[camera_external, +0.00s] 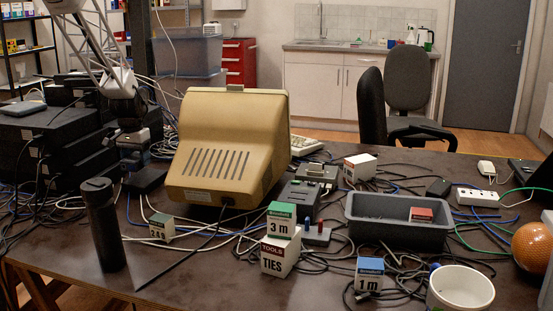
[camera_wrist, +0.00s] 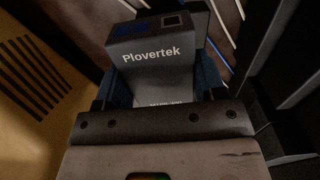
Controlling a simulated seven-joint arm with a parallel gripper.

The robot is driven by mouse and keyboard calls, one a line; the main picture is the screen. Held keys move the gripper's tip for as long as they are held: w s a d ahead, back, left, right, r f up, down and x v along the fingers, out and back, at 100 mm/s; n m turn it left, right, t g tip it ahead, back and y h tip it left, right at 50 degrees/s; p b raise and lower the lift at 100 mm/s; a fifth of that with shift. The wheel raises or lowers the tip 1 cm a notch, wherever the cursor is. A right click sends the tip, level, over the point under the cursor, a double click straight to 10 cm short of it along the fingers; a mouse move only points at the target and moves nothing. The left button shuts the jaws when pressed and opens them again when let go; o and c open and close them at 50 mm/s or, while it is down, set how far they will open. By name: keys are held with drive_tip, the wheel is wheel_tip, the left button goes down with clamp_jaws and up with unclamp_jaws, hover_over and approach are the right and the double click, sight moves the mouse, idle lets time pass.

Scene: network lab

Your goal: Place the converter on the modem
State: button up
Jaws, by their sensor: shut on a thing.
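My gripper (camera_external: 133,140) is low between the dark equipment stack and the beige monitor. It is shut on a grey box marked "Plovertek" (camera_wrist: 158,56), which looks like the converter. In the wrist view the box sits between blue-padded fingers (camera_wrist: 163,88), with a dark blue patch and a small square on its far face. In the external view the arm and fingers partly hide it. A flat dark device (camera_external: 147,181) lies on the table just below the gripper. It may be the modem, but I cannot read a label. I cannot tell whether the box touches it.
The beige monitor (camera_external: 219,150) stands close on the right of my gripper, the stack of black units (camera_external: 50,148) close on the left. A black cylinder (camera_external: 103,228) stands in front. Cables cover much of the table. A grey bin (camera_external: 400,232) is at right.

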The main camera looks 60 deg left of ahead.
drive_tip(key=s+d, duration=0.6)
drive_tip(key=d, duration=0.2)
drive_tip(key=shift+s+f, duration=0.3)
drive_tip(key=shift+f, duration=0.15)
drive_tip(key=shift+d, duration=0.1)
hover_over(145, 177)
drive_tip(key=shift+a+f, duration=0.2)
drive_tip(key=shift+f, duration=0.5)
drive_tip(key=shift+f, duration=1.8)
drive_tip(key=shift+f, duration=0.15)
drive_tip(key=o, duration=1.1)
